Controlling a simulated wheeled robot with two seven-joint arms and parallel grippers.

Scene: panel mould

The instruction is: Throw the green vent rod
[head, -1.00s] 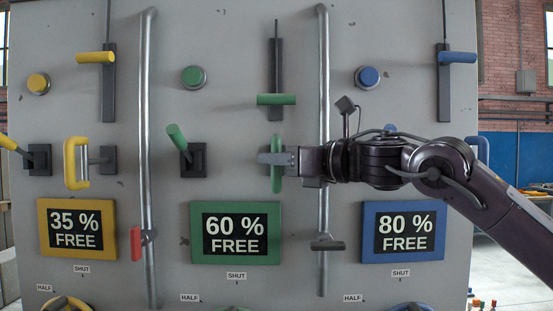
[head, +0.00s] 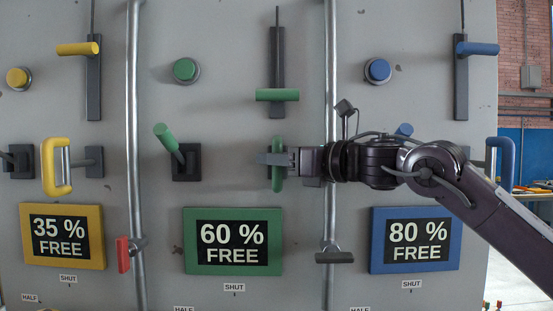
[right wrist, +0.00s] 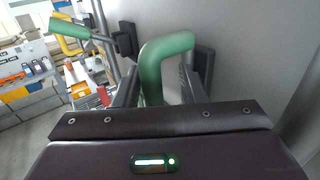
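The grey panel carries several green controls, and no label names the vent rod. A green T-handle (head: 277,95) sits low in a dark vertical slot with a thin rod above it. A green lever (head: 166,138) leans up and left from a black mount. A green loop handle (head: 277,180) stands upright below the slot. My right gripper (head: 273,159) is at this loop handle. In the right wrist view my right gripper (right wrist: 157,82) has a finger on each side of the loop handle (right wrist: 151,65), with a gap beside the right finger. My left gripper is not visible.
Metal pipes (head: 330,110) run vertically on both sides of the green column. One carries a red handle (head: 123,255), the other a dark handle (head: 335,257). Similar yellow (head: 57,168) and blue (head: 500,160) loop handles stand either side. A green sign (head: 232,270) reads 60 % FREE.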

